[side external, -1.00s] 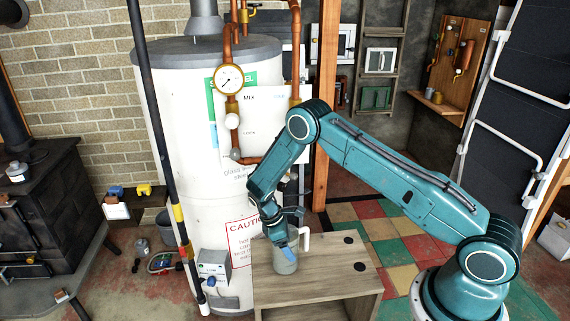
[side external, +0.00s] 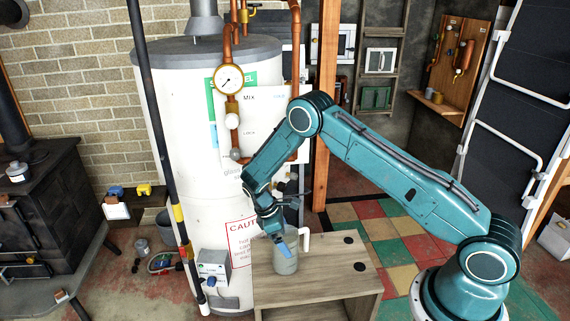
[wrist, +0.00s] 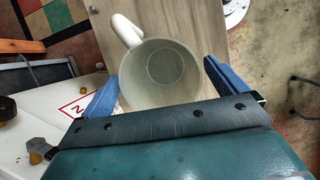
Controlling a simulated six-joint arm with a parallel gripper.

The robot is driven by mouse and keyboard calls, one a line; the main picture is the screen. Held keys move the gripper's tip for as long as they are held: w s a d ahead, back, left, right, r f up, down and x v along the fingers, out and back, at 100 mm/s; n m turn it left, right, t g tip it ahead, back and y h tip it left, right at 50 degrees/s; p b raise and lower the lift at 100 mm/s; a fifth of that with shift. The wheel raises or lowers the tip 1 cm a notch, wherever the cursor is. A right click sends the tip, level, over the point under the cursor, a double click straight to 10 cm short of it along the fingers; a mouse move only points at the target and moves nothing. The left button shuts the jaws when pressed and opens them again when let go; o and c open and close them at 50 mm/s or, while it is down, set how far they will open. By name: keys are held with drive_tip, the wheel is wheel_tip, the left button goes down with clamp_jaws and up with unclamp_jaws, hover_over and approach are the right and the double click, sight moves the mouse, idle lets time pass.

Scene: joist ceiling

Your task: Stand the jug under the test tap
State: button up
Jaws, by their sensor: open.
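The jug (side external: 287,265) is a pale grey cylinder with a white handle, standing upright on the wooden bench (side external: 328,282). In the wrist view I look down into the jug (wrist: 158,72), which appears empty, with its handle toward the upper left. My gripper (side external: 281,241) is at the jug's rim, tilted down. Its blue fingers (wrist: 160,72) are apart, one on each side of the jug; I cannot tell whether either touches it. The test tap cannot be made out for sure; my arm covers part of the pipework's lower area.
The white tank (side external: 185,130) with copper pipes and a gauge (side external: 229,79) stands close behind the bench. A dark pole (side external: 160,130) rises left of it. Two black discs (side external: 359,267) mark the bench top's right side, which is otherwise clear.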

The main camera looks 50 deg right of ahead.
drive_tip(key=w+a, duration=0.8)
drive_tip(key=shift+w+f, duration=0.15)
drive_tip(key=shift+w, duration=0.25)
idle(0.8)
